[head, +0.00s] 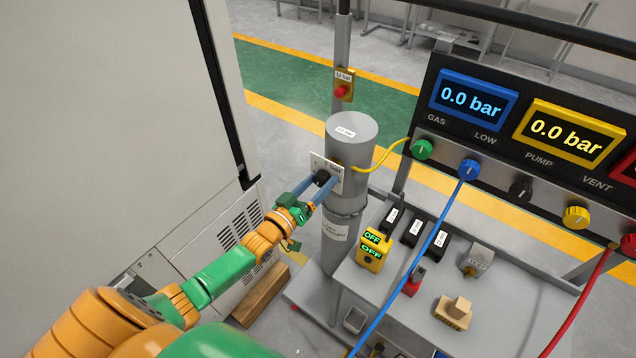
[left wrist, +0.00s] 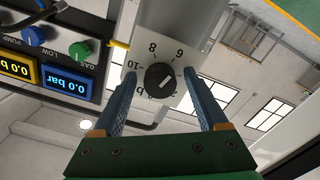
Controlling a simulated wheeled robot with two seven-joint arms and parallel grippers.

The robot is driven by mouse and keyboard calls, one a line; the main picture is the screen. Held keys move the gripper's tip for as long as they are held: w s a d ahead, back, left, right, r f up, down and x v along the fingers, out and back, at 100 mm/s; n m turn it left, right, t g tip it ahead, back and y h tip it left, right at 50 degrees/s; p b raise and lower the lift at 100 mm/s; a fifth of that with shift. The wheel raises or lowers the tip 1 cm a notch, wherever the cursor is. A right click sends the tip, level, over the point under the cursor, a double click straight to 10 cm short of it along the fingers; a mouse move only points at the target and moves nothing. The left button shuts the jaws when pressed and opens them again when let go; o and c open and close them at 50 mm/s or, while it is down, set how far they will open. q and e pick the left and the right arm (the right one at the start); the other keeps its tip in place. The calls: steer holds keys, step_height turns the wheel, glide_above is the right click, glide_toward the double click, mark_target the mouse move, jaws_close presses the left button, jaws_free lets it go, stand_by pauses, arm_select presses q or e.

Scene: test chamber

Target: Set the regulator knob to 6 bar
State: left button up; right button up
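The black round regulator knob (head: 322,177) sits on a white dial plate (head: 334,168) on the grey cylinder (head: 351,133). In the left wrist view the knob (left wrist: 160,78) is seen face on and turned over, with 6, 8 and 10 readable around it. A light mark shows on the knob, but I cannot tell which number it points to. My left gripper (head: 316,187) is open, its two blue fingers reaching toward the plate. In the wrist view the fingers (left wrist: 160,92) stand on either side of the knob with gaps. My right gripper is not in view.
A panel at right has a blue display (head: 473,100) and a yellow display (head: 569,133), both reading 0.0 bar. Blue hose (head: 437,235) and red hose (head: 583,298) hang before the bench (head: 400,318). A yellow OFF box (head: 372,252) stands below right. A pale cabinet (head: 110,130) is at left.

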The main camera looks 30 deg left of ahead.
arm_select(q)
steer(key=s, duration=0.7)
steer(key=shift+a+p, duration=0.35)
steer(key=shift+a, duration=0.1)
steer(key=s+f+m+g+y, duration=0.1)
steer(key=s+f+g, duration=0.4)
steer(key=f, duration=0.6)
steer(key=s+f+m+g+y, duration=0.1)
steer(key=s+f+g, duration=0.2)
steer(key=s+f, duration=0.65)
steer(key=s+d+f+m+g, duration=0.2)
steer(key=s+f, duration=0.4)
steer(key=s, duration=0.4)
steer(key=s+d+f+m+g, duration=0.2)
steer(key=s+d+f+g, duration=0.2)
steer(key=s, duration=0.5)
step_height(320, 180, down, 3)
steer(key=g, duration=0.2)
steer(key=shift+s+r+g+y, duration=0.15)
steer(key=shift+s+g+y, duration=0.15)
steer(key=shift+s+g, duration=0.1)
